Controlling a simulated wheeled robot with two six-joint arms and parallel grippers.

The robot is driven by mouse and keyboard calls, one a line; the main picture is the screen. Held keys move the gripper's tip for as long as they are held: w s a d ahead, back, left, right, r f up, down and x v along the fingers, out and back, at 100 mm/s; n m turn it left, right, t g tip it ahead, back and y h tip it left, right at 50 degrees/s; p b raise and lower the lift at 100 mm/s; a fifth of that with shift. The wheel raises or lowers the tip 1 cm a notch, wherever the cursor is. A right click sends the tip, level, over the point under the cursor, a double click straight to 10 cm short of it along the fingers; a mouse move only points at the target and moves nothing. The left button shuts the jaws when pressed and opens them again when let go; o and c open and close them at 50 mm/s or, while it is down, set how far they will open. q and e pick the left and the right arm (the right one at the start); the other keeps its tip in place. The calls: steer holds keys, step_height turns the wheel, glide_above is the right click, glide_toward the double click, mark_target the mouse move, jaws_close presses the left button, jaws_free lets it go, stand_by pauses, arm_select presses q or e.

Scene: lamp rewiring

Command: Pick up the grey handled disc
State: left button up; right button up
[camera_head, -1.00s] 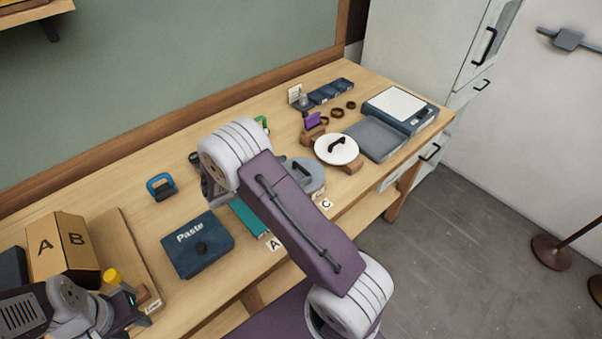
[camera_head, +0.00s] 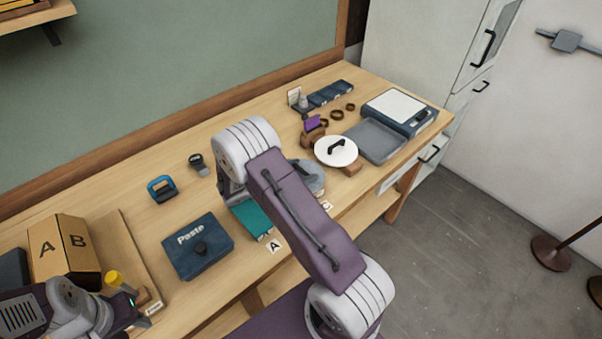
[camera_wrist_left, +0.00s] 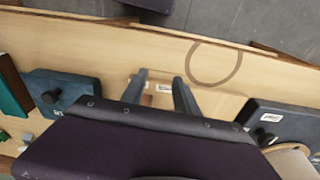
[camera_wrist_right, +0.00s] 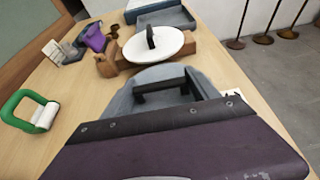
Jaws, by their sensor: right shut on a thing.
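The grey handled disc (camera_head: 314,182) lies by the front of the bench, partly hidden behind my right arm in the head view. In the right wrist view the grey disc (camera_wrist_right: 152,76) shows with its black bar handle. My right gripper (camera_wrist_right: 168,92) is shut on this handle; its fingertips are partly hidden by the wrist, and the head view hides them too. I cannot tell whether the disc is clear of the bench. My left gripper (camera_wrist_left: 160,78) is open and empty over the bench's left part, far from the disc.
A white disc with a black handle (camera_head: 335,150) rests on a wooden stand just beyond. A grey tray (camera_head: 375,140) and a scale (camera_head: 400,108) are farther right. The paste box (camera_head: 197,246), a teal item (camera_head: 249,217) and a blue-handled piece (camera_head: 161,188) are left.

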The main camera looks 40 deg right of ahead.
mark_target(302, 171)
steer(key=r, duration=0.4)
steer(key=shift+s+r, duration=0.25)
steer(key=shift+s, duration=0.1)
steer(key=s+a+r, duration=0.1)
steer(key=s+r, duration=0.5)
steer(key=s, duration=0.5)
steer(key=shift+a+r, duration=0.15)
steer(key=shift+r, duration=0.1)
